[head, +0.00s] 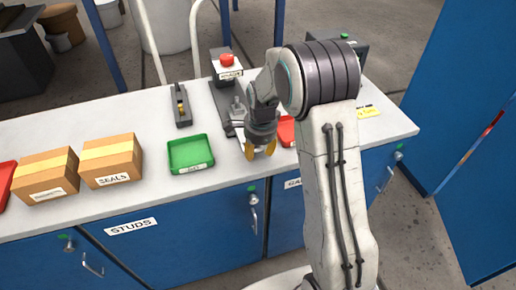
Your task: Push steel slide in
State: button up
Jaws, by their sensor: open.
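My gripper (260,151) points down over the white bench near its front edge, with its two yellow-tipped fingers apart. No object shows clearly between them. Just behind and left of it stands a dark fixture (223,97) with grey metal parts (237,108) on it. A grey box with a red button (227,60) stands at the fixture's far end. I cannot tell which metal part is the steel slide, as my gripper and arm hide the fixture's right and near side. Whether the gripper touches the fixture cannot be told.
A green tray (190,168) lies left of my gripper, and a red tray (287,137) is partly hidden at right. A dark holder (180,120) stands behind the green tray. Cardboard boxes (110,178) stand further left.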

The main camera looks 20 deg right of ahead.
grip_shut()
jog(key=shift+s+f, duration=0.1)
dwell(0.4)
